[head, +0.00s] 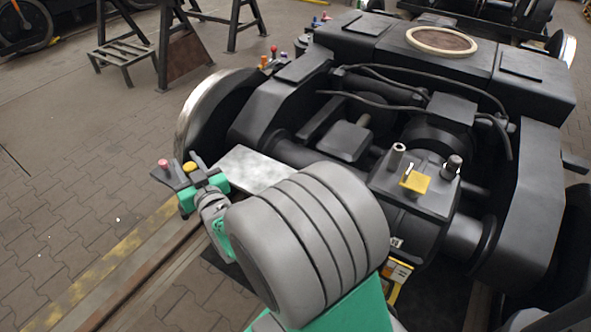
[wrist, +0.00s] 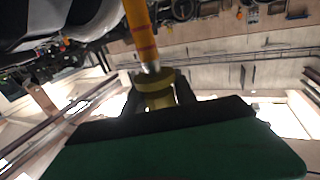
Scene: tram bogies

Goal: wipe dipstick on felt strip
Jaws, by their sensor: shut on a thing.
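In the wrist view my gripper (wrist: 157,92) has its dark fingers shut on the olive-yellow knob of the dipstick (wrist: 142,30). A silver collar joins the knob to an orange-yellow stem with red marks, which runs out of the top of the view. In the head view my gripper (head: 192,180) is at the left end of my arm, with a yellow knob at it. It is left of a pale mottled plate (head: 252,167). I cannot make out the felt strip for certain in either view. The dipstick's tip is not visible.
The black bogie frame (head: 540,190) fills the right side. A gearbox with a yellow block (head: 415,182) and two upright stubs stands right of my arm. A large wheel (head: 200,115) is behind the plate. A red knob (head: 163,163) shows beside my gripper.

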